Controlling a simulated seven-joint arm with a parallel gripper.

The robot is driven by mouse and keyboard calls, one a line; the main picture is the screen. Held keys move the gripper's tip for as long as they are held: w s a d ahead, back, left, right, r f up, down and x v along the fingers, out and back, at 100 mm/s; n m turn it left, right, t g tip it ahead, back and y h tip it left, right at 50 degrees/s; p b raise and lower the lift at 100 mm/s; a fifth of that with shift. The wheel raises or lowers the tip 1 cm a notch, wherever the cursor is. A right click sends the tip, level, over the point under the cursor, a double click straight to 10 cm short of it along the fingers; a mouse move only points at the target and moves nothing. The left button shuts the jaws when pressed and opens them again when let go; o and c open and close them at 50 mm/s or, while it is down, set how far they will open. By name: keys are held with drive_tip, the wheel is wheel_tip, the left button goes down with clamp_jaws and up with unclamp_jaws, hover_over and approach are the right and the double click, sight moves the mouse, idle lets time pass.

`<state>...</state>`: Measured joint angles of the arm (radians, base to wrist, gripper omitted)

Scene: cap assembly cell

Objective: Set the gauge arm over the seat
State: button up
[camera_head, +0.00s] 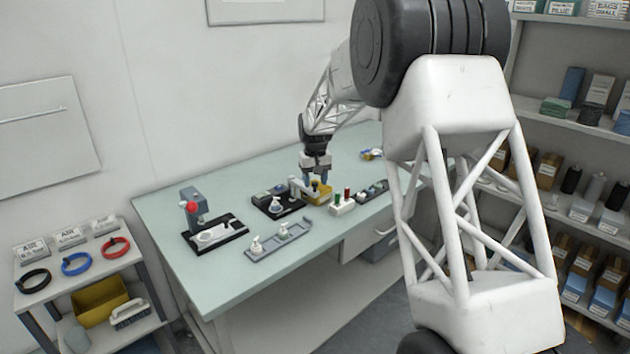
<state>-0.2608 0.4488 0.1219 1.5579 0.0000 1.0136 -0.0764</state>
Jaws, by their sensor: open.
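My gripper (316,176) points down over the middle of the table (185,270), with its jaws apart. It is just above or beside a small pale arm (296,187), which looks like the gauge arm, and a yellow bin (319,196). The pale arm stands at the right side of a black fixture (262,208). A small white piece (275,204) sits on this fixture and may be the seat; it is too small to be sure. I cannot tell whether the gripper touches the arm.
A press with a red knob (192,207) stands on a black base at the left. A grey tray (279,240) with small white parts lies in front. A white block with green and red pieces (342,207) and a dark tray (372,192) are to the right. The table's front-left is clear.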

drive_tip(key=shift+c, duration=0.4)
clamp_jaws()
drive_tip(key=shift+s+a, duration=0.1)
drive_tip(key=shift+a, duration=0.05)
drive_tip(key=a+m, duration=1.7)
drive_tip(key=m, duration=0.1)
drive_tip(key=shift+w+a, duration=0.2)
drive_tip(key=shift+w, duration=0.05)
idle(0.6)
